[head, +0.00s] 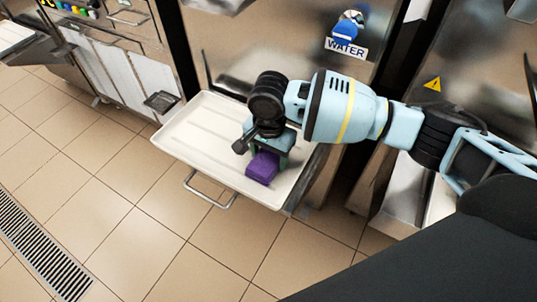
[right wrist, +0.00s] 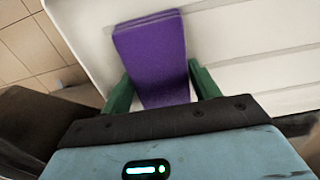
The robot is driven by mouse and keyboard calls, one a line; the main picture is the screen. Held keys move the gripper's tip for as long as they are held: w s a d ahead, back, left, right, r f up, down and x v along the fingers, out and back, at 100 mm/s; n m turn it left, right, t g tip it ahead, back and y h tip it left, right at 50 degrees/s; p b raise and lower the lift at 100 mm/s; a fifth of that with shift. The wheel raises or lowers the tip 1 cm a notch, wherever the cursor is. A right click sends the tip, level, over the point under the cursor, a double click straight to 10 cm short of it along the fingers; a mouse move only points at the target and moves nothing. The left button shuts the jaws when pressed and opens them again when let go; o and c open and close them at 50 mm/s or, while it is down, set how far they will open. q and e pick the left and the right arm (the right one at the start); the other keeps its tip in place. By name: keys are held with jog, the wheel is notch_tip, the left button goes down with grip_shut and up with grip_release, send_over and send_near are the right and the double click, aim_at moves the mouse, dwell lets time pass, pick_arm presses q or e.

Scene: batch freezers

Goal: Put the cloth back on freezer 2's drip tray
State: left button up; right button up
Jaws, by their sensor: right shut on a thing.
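A folded purple cloth (head: 262,168) is at the right part of a cream drip tray (head: 190,135) that juts out from a steel freezer front. My right gripper (head: 270,150) is over the tray, pointing down, and is shut on the cloth. In the right wrist view the cloth (right wrist: 152,60) sits between the two green fingers (right wrist: 158,88), with the pale tray (right wrist: 240,45) behind it. I cannot tell whether the cloth touches the tray surface. My left gripper is not in view.
A round blue knob (head: 345,32) with a WATER label (head: 346,48) is on the freezer front above the tray. A wire handle (head: 212,193) hangs below the tray's front edge. Another steel unit (head: 120,60) stands at the left. The tiled floor (head: 110,180) in front is clear, with a drain grate (head: 38,245).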

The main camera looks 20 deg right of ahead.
aim_at(269, 157)
jog(key=o, duration=1)
notch_tip(269, 157, up, 12)
jog(key=p, duration=0.3)
jog(key=shift+r, duration=0.1)
jog(key=shift+s, duration=0.1)
